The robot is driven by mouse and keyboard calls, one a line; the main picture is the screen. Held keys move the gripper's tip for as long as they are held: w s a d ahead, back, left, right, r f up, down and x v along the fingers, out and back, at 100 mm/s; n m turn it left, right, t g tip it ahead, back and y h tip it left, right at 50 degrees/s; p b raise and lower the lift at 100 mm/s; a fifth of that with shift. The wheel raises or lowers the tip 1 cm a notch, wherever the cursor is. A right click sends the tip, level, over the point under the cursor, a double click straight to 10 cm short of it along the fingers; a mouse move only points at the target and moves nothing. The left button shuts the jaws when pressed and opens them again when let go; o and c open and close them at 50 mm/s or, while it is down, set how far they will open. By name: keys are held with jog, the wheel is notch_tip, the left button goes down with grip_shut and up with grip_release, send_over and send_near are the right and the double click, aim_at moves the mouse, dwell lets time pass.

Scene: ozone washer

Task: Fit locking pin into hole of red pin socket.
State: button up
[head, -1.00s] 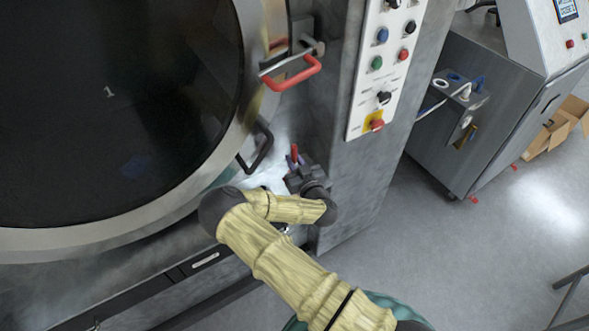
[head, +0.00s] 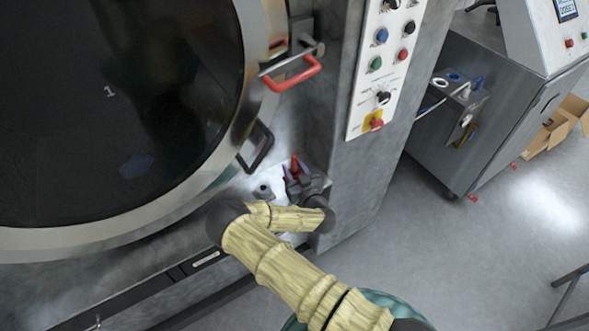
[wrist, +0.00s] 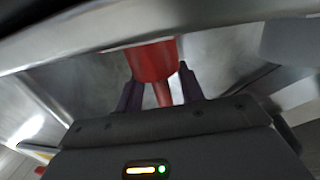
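My gripper (head: 296,172) has dark purple fingers and is low by the machine's front, beside its right column. Between the fingers is a red part, seemingly the locking pin (head: 295,162). In the wrist view it shows as a wide red cylinder (wrist: 152,62) with a thinner red stem toward the palm. The gripper (wrist: 160,80) appears shut on its sides. A small dark grey fitting (head: 263,191) stands on the bright ledge left of my gripper. I cannot make out a separate red socket or its hole.
The large round door (head: 110,130) is at the left, with a red handle (head: 291,74) and a dark handle (head: 257,148) above my gripper. A button panel (head: 385,75) is on the column. Open floor (head: 440,260) lies to the right.

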jog(key=shift+r, duration=0.15)
jog(key=b+v, duration=0.2)
jog(key=v, duration=1)
jog(key=shift+d, duration=0.1)
dwell(0.4)
